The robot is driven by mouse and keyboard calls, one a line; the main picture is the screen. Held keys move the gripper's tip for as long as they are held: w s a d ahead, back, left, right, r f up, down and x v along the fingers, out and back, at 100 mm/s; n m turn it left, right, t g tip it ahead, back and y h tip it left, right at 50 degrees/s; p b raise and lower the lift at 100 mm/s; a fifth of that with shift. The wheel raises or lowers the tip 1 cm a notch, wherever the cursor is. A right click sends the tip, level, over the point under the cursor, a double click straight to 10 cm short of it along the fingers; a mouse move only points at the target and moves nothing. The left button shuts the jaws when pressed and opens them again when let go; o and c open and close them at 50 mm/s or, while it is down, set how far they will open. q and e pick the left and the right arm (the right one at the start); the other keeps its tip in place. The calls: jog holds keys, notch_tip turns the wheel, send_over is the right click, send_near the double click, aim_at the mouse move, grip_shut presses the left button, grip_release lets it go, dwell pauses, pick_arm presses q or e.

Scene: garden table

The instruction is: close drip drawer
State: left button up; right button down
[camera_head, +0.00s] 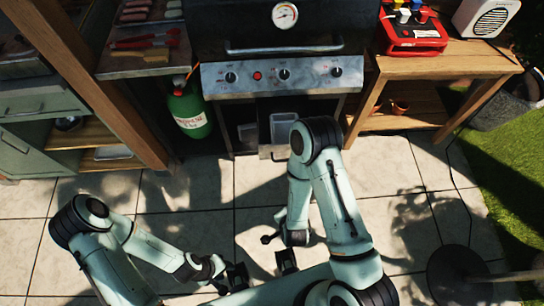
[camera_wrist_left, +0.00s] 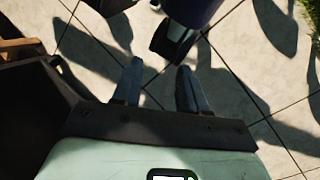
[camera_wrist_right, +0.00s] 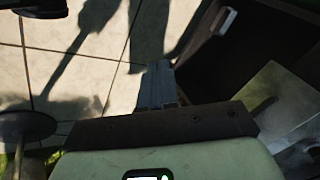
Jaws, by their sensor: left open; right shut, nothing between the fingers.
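The drip drawer (camera_head: 272,152) stands out under the middle of the grill's control panel, with a grey pan (camera_head: 283,126) showing behind its pale front edge. My right arm hides part of it. My left gripper (camera_head: 240,275) is low over the tiles, well away from the drawer. Its two fingers (camera_wrist_left: 158,88) are apart with nothing between them.
The grill (camera_head: 280,78) stands at the back, with a green gas bottle (camera_head: 187,112) to its left. A round stand base (camera_head: 455,272) is at lower right. Tiles in front are mostly clear.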

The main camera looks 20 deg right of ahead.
aim_at(269, 149)
jog(key=w+a+r+m+t+h+b, duration=0.1)
jog(key=w+r+m+t, duration=0.25)
jog(key=r, duration=0.25)
jog(key=w+a+r+m+t+h+b, duration=0.1)
jog(key=w+r+m+t+h, duration=0.1)
jog(key=w+r+m+t, duration=0.25)
jog(key=shift+t, duration=0.4)
jog(key=b+x, duration=0.3)
jog(key=r+b+x, duration=0.1)
jog(key=b+x, duration=0.2)
jog(key=x, duration=0.1)
jog(key=r+b+x, duration=0.1)
jog(key=b+x, duration=0.2)
jog(key=shift+w+f, duration=0.1)
jog(key=shift+w, duration=0.35)
jog(key=shift+x, duration=0.8)
pick_arm(q)
notch_tip(269, 149, down, 10)
jog(key=shift+w+f+t, duration=0.2)
jog(key=shift+w+t, duration=0.1)
jog(key=shift+t, duration=0.1)
pick_arm(e)
jog(key=shift+w, duration=0.1)
jog(key=shift+w, duration=0.1)
